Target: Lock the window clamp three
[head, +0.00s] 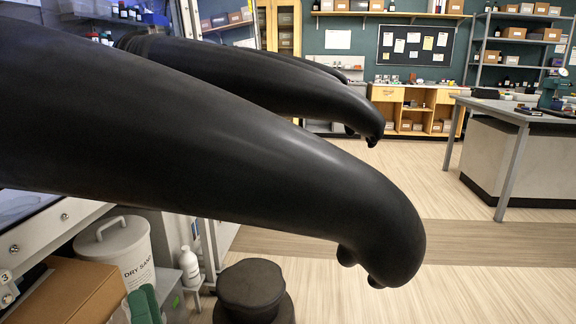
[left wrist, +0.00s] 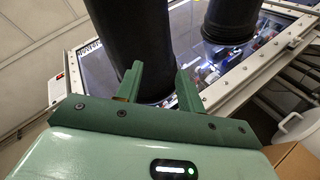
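The window frame (head: 50,228) is a pale metal rim with round bolts at the lower left of the head view. I cannot make out clamp three itself there; black gloves and the picture edge hide much of the frame. The window frame also shows in the left wrist view (left wrist: 243,75). My left gripper (left wrist: 159,70) is green, with its two fingers apart and a black glove sleeve beyond them. Part of it (head: 144,305) shows low in the head view. My right gripper is out of view.
Long black gloves (head: 230,140) stretch out from the window across the head view. Below the frame are a cardboard box (head: 78,292), a white dry sand bucket (head: 122,250) and a white bottle (head: 190,267). Open floor (head: 470,280) lies to the right, before a workbench (head: 515,150).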

